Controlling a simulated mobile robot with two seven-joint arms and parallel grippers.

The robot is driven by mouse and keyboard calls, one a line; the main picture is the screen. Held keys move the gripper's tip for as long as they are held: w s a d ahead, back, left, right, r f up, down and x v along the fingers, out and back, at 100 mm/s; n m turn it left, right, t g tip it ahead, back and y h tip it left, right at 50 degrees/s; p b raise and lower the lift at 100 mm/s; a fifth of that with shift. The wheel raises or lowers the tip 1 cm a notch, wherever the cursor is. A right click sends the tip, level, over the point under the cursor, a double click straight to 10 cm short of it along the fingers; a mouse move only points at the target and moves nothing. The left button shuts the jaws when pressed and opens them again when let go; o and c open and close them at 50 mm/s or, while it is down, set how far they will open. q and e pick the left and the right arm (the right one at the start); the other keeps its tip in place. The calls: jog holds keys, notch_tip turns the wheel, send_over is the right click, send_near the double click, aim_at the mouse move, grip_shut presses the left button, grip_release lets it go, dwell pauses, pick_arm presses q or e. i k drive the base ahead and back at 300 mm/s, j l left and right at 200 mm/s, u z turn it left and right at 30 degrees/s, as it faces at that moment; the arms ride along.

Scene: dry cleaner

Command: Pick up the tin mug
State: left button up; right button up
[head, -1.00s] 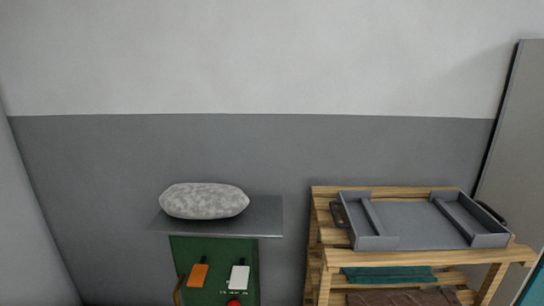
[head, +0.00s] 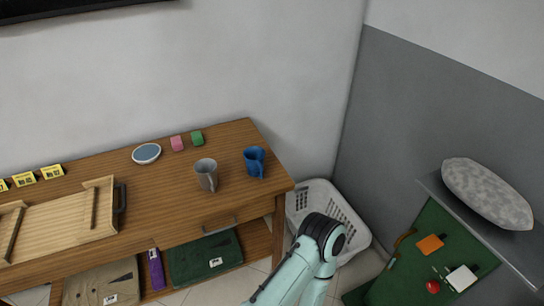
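A grey mug (head: 206,174), which looks like the tin mug, stands upright on the wooden table (head: 150,205), right of the table's middle, with its handle toward the front right. A blue mug (head: 254,162) stands to its right, near the table's right end. Neither gripper shows. Part of one of my arms rises from the bottom edge, right of the table and well apart from both mugs.
A wooden tray (head: 60,232) lies on the table's left part. A small blue-topped dish (head: 146,153), a pink block (head: 177,143) and a green block (head: 197,138) sit at the back. A white laundry basket (head: 325,200) stands on the floor right of the table.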

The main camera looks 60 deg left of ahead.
aim_at(205, 169)
jog(key=u, duration=2.8)
